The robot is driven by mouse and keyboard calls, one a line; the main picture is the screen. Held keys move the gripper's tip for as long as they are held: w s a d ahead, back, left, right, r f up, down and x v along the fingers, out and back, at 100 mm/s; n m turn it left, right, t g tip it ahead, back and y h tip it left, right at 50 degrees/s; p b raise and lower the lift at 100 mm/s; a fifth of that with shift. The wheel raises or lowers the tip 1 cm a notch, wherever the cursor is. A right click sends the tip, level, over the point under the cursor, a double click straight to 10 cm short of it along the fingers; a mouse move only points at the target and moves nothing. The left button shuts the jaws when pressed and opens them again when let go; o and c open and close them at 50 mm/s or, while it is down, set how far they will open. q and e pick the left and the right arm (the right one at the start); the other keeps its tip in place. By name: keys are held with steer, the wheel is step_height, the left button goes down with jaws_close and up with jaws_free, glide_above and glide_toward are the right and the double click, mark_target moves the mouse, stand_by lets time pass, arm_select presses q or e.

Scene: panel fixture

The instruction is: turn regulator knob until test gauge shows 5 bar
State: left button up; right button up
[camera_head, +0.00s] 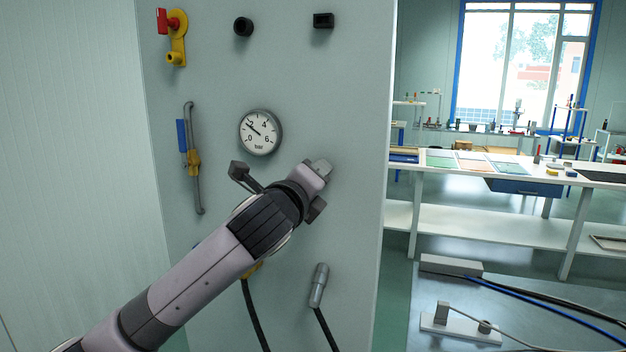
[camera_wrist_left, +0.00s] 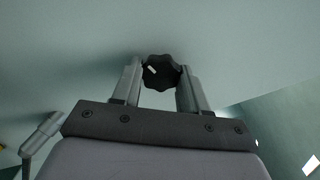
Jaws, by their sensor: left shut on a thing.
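The test gauge (camera_head: 260,133) is a round white dial in a dark rim on the panel, with 0, 2, 4 and 6 marked. Its thin needle points to the upper left, near the 2. The regulator knob (camera_wrist_left: 161,73) is black and lobed, with a short white mark left of its middle. My left gripper (camera_wrist_left: 160,78) is shut on it, a finger on each side. In the head view my left gripper (camera_head: 318,168) is against the panel, below and right of the gauge; the knob is hidden there. My right gripper is out of view.
The panel (camera_head: 350,110) also carries a yellow valve with a red handle (camera_head: 172,35), black fittings, a bent pipe with a yellow valve (camera_head: 194,163) and a grey hose connector (camera_head: 319,285). A workbench (camera_head: 480,170) stands beyond the panel's right edge.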

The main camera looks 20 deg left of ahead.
arm_select(q)
steer(key=n, duration=2.7)
steer(key=shift+r, duration=0.1)
steer(key=shift+a, duration=0.1)
stand_by(0.3)
steer(key=o, duration=1.1)
steer(key=shift+c, duration=0.2)
steer(key=s+b, duration=0.1)
steer(key=s, duration=0.6)
steer(key=shift+b, duration=0.3)
